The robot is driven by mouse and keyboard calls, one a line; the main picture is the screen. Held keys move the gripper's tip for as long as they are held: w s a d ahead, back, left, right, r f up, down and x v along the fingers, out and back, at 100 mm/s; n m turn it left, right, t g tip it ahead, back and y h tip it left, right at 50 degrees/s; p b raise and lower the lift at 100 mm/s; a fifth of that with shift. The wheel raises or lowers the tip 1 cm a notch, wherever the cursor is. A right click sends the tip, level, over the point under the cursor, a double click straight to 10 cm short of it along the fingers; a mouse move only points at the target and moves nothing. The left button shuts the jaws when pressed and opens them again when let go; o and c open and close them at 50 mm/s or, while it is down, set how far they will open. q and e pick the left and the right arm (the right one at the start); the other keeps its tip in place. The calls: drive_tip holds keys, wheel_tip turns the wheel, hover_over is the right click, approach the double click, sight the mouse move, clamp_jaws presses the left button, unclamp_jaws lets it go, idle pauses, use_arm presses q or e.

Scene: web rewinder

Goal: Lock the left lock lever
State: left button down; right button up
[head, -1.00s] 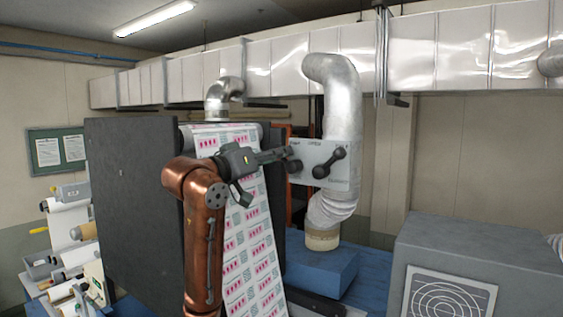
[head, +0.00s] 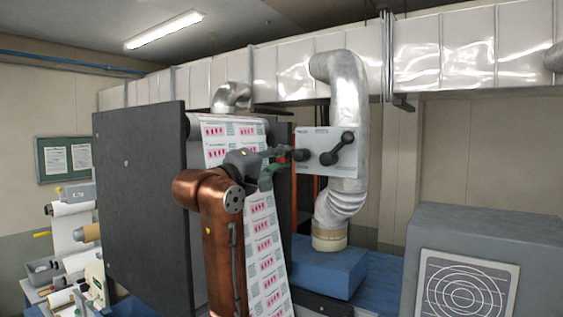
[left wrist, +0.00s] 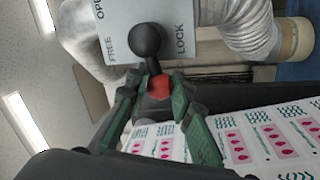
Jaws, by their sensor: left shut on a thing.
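The left lock lever is black with a round knob; in the head view its knob (head: 300,155) shows at the left edge of the grey lever panel (head: 322,140). In the left wrist view the lever (left wrist: 146,42) crosses the panel between the printed words FREE and LOCK and runs down between my fingers. My left gripper (head: 275,163) has dark green fingers, also in the left wrist view (left wrist: 156,95), shut on the lever's outer end. A red part shows there; the fingers partly hide the grip. My right gripper is out of view.
A second black lever (head: 338,150) sits on the panel, to the right. Printed web (head: 265,255) runs down behind my left arm, beside a dark upright plate (head: 145,200). A silver duct (head: 347,100) stands close behind the panel. A grey cabinet (head: 480,240) is at right.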

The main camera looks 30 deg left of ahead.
use_arm(q)
drive_tip(key=shift+w+d+f+n, duration=0.1)
drive_tip(key=shift+w+f+n, duration=0.05)
drive_tip(key=shift+f+n, duration=0.15)
drive_tip(key=c, duration=1.8)
unclamp_jaws()
drive_tip(key=shift+r, duration=0.1)
drive_tip(key=shift+o, duration=0.6)
drive_tip(key=shift+s+r, duration=0.1)
drive_tip(key=shift+s, duration=0.3)
drive_tip(key=v, duration=1.1)
drive_tip(key=shift+s, duration=0.2)
